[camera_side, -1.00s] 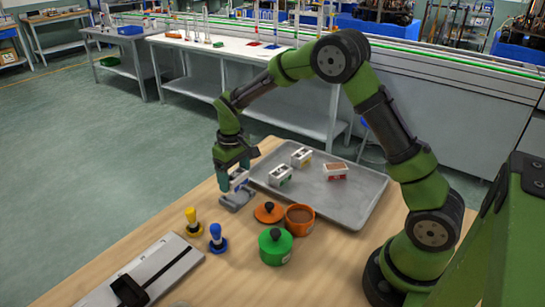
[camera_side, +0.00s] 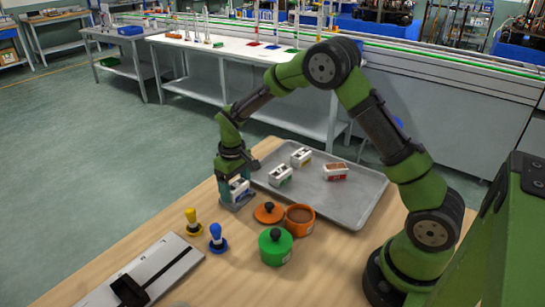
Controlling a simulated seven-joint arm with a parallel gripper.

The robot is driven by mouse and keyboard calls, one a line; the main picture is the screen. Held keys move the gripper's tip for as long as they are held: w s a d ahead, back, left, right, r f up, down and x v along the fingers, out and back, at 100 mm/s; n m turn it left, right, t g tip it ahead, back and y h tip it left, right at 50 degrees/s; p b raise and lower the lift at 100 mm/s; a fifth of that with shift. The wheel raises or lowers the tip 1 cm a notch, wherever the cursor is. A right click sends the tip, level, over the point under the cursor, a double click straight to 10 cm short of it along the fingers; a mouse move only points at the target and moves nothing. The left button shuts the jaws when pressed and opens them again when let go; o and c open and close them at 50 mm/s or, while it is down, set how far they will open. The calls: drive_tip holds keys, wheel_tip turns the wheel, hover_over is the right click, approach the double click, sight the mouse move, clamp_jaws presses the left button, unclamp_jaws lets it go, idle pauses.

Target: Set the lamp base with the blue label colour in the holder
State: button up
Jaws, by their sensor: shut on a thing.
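My gripper (camera_side: 232,172) points down at the left side of the tray, shut on a white lamp base (camera_side: 239,186) with a blue label. The base is low over the grey holder (camera_side: 237,205), mostly hidden by the gripper and base; I cannot tell whether the base touches or is seated in it. On the tray, a white lamp base with a green label (camera_side: 280,176), another white base (camera_side: 301,157) behind it, and a base with a red label and brown top (camera_side: 335,172) stand apart from my gripper.
A grey metal tray (camera_side: 340,208) lies right of the holder. An orange lid (camera_side: 269,212), an open orange pot (camera_side: 299,219) and a lidded green pot (camera_side: 275,246) stand in front. Yellow (camera_side: 192,221) and blue (camera_side: 217,238) handled stamps and a flat board (camera_side: 145,277) are at the front left.

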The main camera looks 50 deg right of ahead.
drive_tip(key=shift+s+f, duration=0.1)
drive_tip(key=shift+f, duration=0.35)
drive_tip(key=o, duration=1)
drive_tip(key=shift+d, duration=0.25)
drive_tip(key=r, duration=1.7)
drive_tip(key=shift+a+r, duration=0.4)
